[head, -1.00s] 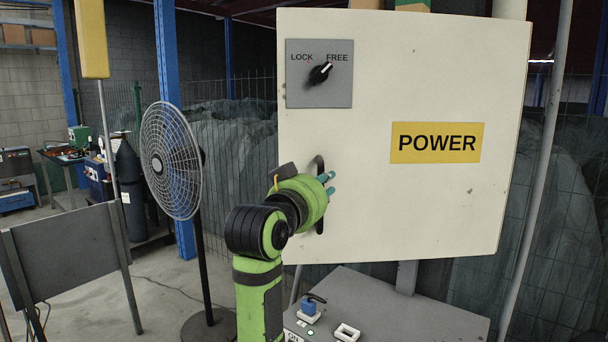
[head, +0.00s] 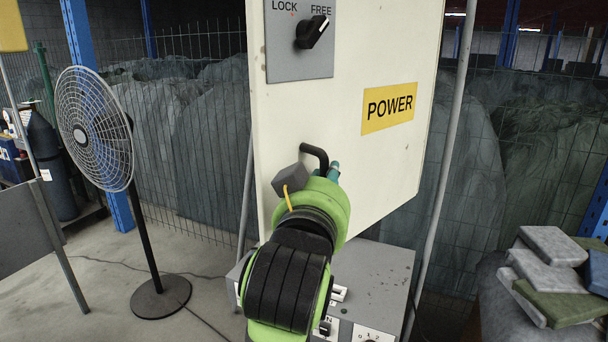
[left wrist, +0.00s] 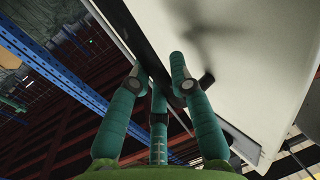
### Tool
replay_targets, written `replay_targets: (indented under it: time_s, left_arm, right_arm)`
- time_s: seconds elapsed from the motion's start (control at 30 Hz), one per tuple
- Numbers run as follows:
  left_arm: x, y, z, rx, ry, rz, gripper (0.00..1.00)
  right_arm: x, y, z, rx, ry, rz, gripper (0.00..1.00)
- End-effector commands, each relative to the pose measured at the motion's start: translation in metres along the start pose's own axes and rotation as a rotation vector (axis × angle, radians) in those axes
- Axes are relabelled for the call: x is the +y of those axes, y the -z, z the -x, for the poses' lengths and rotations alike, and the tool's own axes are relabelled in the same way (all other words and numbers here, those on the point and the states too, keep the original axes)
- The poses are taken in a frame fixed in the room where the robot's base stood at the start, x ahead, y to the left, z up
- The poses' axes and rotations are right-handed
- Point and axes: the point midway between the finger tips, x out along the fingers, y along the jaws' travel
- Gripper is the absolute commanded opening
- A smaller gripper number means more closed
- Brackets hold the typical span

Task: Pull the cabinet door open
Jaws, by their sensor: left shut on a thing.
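The cabinet door (head: 345,60) is a large cream panel with a yellow POWER label (head: 389,107). It is seen at an angle in the head view; I cannot tell whether it is ajar. Its black handle (head: 320,153) is low on the left side, partly hidden behind my left gripper (head: 334,170). My left gripper is shut on the handle, with teal fingertips showing just right of it. In the left wrist view the fingers (left wrist: 155,72) close around a dark bar beside the pale door (left wrist: 250,60). My right gripper is not in view.
A black knob (head: 312,32) above the handle points toward FREE. A grey box (head: 385,270) with switches stands below the door. A standing fan (head: 95,128) is at left, and stacked slabs (head: 550,270) are at lower right. Open floor lies between fan and cabinet.

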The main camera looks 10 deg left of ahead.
Motion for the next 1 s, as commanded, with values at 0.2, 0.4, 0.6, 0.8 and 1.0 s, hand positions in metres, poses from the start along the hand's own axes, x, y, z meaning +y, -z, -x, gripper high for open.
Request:
replay_targets:
  time_s: [0.2, 0.4, 0.6, 0.8, 1.0]
  left_arm:
    - [0.002, 0.001, 0.000, 0.002, -0.004, -0.001, 0.00]
    - [0.001, 0.001, 0.000, 0.002, -0.003, -0.001, 0.46]
    - [0.001, 0.000, 0.000, 0.001, -0.002, -0.001, 0.46]
    - [0.001, 0.007, 0.000, 0.004, -0.002, 0.001, 0.46]
    - [0.002, 0.041, 0.000, 0.007, -0.002, 0.002, 0.46]
  right_arm:
    - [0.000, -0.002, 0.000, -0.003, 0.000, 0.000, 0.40]
    - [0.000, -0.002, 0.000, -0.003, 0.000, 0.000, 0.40]
    - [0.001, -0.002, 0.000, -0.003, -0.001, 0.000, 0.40]
    - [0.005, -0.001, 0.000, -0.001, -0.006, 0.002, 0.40]
    - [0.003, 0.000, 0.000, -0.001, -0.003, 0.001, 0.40]
